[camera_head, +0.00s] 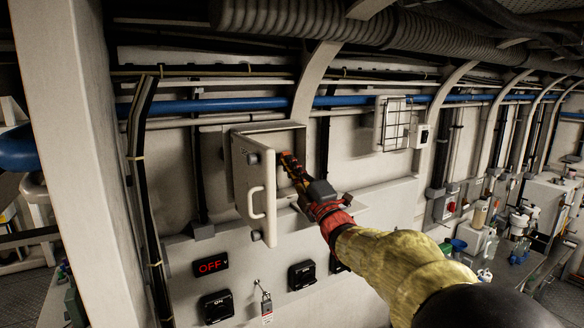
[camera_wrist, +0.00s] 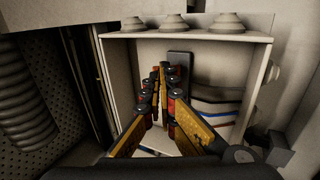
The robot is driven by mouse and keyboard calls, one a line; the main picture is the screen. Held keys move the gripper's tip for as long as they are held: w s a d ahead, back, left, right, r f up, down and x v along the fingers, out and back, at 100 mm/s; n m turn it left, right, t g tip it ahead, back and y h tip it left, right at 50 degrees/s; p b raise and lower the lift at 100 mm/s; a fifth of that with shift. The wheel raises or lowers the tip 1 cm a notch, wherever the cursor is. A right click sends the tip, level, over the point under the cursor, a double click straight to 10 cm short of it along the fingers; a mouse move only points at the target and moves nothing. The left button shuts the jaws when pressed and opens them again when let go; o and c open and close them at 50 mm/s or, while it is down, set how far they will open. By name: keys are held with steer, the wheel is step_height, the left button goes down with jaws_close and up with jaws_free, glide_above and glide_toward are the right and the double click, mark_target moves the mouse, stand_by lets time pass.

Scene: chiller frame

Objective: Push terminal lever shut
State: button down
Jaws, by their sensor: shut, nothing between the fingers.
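In the head view an open wall box (camera_head: 268,135) has its door (camera_head: 241,180) swung out to the left. My gripper (camera_head: 288,160) reaches into it. In the wrist view the box's inside (camera_wrist: 220,62) surrounds my gripper (camera_wrist: 159,78), whose yellow and black fingers converge, shut and empty. A grey upright part (camera_wrist: 180,58), perhaps the terminal or its lever, stands at the back wall just right of the fingertips. Red, blue and dark wires (camera_wrist: 222,108) run to its right. The fingers partly hide the grey part, so I cannot tell the lever's position or whether they touch it.
The door's white handle (camera_head: 252,200) sticks out left of my gripper. A red OFF display (camera_head: 210,265) and black switch units (camera_head: 301,275) are on the wall below. A corrugated duct (camera_head: 380,28) runs overhead. The box's walls leave little side room.

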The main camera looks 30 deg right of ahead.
steer(key=r+g+p, duration=0.1)
steer(key=g+p, duration=0.1)
steer(key=r+g+p, duration=0.1)
steer(key=g+p, duration=0.1)
steer(key=p, duration=0.1)
steer(key=shift+w, duration=0.35)
